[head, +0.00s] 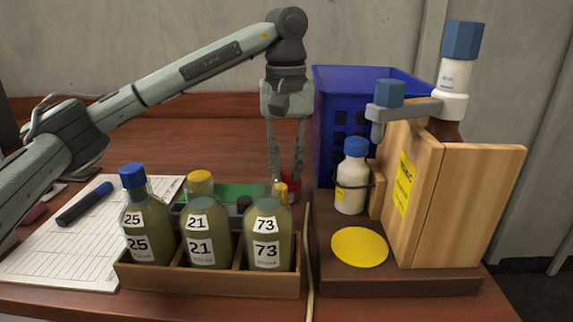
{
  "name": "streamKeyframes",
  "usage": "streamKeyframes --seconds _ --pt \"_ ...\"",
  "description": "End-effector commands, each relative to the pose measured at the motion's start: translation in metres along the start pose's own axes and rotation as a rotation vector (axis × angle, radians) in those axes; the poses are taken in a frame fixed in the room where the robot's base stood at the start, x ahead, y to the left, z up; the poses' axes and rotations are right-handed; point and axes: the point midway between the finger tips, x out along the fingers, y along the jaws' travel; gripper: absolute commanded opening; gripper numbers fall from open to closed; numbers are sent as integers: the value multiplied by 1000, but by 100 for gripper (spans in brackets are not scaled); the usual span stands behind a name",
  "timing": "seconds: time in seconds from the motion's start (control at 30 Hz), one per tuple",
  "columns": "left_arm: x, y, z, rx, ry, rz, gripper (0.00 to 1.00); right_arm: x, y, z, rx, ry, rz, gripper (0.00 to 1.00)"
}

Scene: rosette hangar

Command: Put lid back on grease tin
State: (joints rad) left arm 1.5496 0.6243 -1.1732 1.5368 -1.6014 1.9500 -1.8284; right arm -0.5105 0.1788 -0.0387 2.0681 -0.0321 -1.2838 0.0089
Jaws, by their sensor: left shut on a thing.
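My left gripper (287,182) reaches down from above, behind the box of bottles and just left of the blue crate. It is shut on a small red thing (291,184), of which only a part shows between and beside the fingers. I cannot tell whether this is the tin or its lid. The bottle in front hides what lies under the fingertips. A flat yellow disc (359,247) lies on the dark wooden base at the right. I cannot tell whether it belongs to the tin. My right gripper is not in view.
A wooden box (210,281) holds bottles marked 25, 21 and 73 close in front of the gripper. A blue crate (330,140) stands right of it. A wooden stand (462,205), a white bottle (352,180), paper (60,245) and a marker (85,204) are also there.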

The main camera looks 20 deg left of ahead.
Motion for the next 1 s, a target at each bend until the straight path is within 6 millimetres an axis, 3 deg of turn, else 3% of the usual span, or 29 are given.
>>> streamKeyframes --seconds 0.47,0.5,0.7,0.9,1.0 --pt "1 0 0 0 0 0 6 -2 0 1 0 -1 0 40" --pt "0 0 0 0 0 0 20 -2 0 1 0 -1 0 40" --pt "0 0 0 0 0 0 43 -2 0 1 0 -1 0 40" --pt "0 0 0 0 0 0 43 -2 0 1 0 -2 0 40" --pt "0 0 0 0 0 0 56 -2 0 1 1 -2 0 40"
